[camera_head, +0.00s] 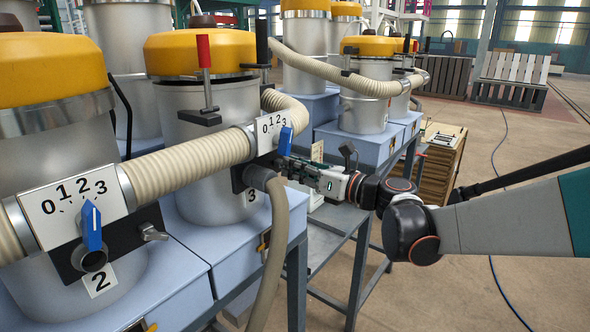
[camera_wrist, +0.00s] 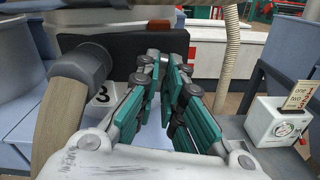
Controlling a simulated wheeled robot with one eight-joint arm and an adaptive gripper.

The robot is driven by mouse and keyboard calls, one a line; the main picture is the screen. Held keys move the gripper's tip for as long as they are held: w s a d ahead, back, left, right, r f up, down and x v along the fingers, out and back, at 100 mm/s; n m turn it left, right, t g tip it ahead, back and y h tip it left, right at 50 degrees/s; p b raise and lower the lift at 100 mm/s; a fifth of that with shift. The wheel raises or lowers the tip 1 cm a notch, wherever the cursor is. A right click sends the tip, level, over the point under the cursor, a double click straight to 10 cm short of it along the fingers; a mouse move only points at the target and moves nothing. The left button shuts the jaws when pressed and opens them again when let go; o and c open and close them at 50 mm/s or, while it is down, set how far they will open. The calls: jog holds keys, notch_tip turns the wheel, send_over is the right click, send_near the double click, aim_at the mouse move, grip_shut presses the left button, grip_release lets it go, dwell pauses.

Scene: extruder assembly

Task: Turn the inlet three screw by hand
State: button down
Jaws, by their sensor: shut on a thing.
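Inlet three is marked by a "3" label (camera_head: 252,195), also in the wrist view (camera_wrist: 101,95). Above it are a 0-to-3 dial plate (camera_head: 264,127) and a blue lever (camera_head: 285,141). My gripper (camera_head: 285,166) reaches in from the right to the right side of the inlet's dark block (camera_wrist: 118,58). In the wrist view, its green-padded fingers (camera_wrist: 166,65) close together at that block. They are shut on the inlet three screw, which the fingertips hide. The matching wing screw of inlet two (camera_head: 153,232) shows at the left.
A beige hose (camera_head: 270,250) hangs from inlet three, close left of my gripper. A ribbed hose (camera_head: 190,152) joins the two dial plates. A white box with "one" and "two" cards (camera_wrist: 275,122) stands at right in the wrist view. The floor at right is open.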

jog(key=c, duration=1.8)
grip_release()
jog(key=shift+d, duration=0.15)
jog(key=shift+v, duration=0.9)
